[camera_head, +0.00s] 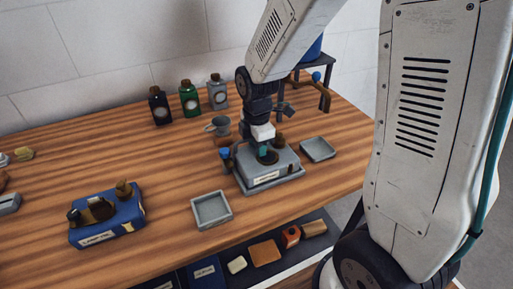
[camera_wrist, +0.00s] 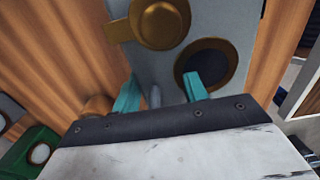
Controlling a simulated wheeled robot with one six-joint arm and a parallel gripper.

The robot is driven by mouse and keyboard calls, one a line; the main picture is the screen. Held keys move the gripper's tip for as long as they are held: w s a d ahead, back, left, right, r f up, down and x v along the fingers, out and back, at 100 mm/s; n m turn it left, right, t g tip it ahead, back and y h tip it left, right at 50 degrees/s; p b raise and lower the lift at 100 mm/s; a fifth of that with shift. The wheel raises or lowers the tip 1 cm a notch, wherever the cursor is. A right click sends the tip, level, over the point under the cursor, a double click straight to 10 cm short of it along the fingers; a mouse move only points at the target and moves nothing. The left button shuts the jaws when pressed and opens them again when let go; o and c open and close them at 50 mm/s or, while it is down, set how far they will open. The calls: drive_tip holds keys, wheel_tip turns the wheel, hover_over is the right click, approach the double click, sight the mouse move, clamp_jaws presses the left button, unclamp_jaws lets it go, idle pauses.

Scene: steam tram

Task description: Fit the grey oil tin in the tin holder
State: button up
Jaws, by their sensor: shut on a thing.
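The grey oil tin (camera_head: 262,178) is a low grey box with a pale label on its front, a brass cap and a brass-rimmed dark round opening on top. My gripper (camera_head: 262,151) is above it, pointing down. In the wrist view the teal fingertips (camera_wrist: 160,92) are closed around a narrow grey upright part of the tin (camera_wrist: 155,97). The tin's top (camera_wrist: 190,35) lies beyond the fingers. A grey tray-like rim, the tin holder (camera_head: 290,179), shows around the tin's foot. I cannot tell whether the tin is fully down in it.
Empty grey trays stand at front left (camera_head: 212,209) and right (camera_head: 318,149) of the tin. A blue tin (camera_head: 108,220) stands at left. Black, green and grey bottles (camera_head: 189,97) and a grey mug (camera_head: 218,126) are behind. A shelf with several items lies below the front edge.

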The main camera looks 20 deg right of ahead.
drive_tip(key=o, duration=1.3)
drive_tip(key=shift+r, duration=3.9)
